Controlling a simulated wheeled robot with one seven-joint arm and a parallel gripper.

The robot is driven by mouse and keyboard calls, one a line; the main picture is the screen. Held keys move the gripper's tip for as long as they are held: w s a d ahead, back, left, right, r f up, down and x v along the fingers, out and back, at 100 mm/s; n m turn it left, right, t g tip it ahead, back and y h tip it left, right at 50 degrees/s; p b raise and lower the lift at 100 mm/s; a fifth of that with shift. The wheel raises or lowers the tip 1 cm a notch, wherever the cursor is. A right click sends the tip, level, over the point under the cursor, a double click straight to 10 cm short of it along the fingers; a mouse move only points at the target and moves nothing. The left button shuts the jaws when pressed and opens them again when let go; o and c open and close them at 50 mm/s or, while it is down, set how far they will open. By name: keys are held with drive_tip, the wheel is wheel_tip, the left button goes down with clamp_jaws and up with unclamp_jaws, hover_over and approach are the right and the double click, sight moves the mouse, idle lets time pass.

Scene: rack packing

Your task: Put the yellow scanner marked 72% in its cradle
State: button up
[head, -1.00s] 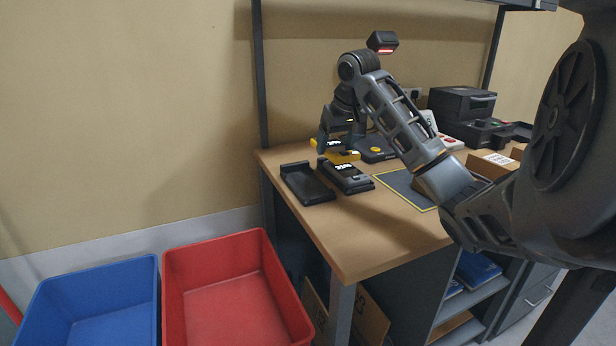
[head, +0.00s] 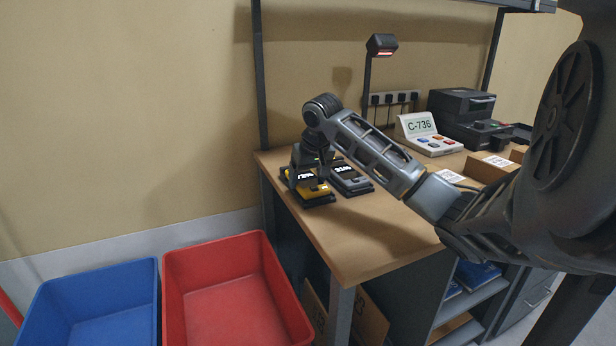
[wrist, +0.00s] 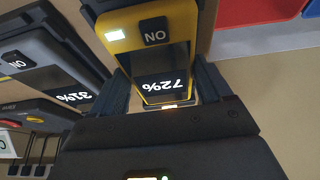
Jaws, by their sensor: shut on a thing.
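The yellow scanner (head: 312,190) is between the fingers of my gripper (head: 306,172), which is shut on it. In the wrist view the yellow scanner (wrist: 151,42) shows a dark screen reading 72% and the word ON, both upside down. The fingers of my gripper (wrist: 163,88) press on its two sides. The black cradle (head: 321,203) at the table's left corner is directly under the scanner and mostly hidden by it and my gripper. The scanner lies along the cradle; I cannot tell whether it is fully seated.
A grey scanner (head: 348,178) sits in a cradle just to the right; in the wrist view the grey scanner (wrist: 42,60) is close beside my gripper. A red bin (head: 235,290) and a blue bin (head: 95,305) stand left of the table (head: 375,235). The table front is clear.

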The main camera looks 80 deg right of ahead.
drive_tip(key=o, duration=1.2)
drive_tip(key=shift+f, duration=0.1)
drive_tip(key=shift+c, duration=0.2)
drive_tip(key=v, duration=1.2)
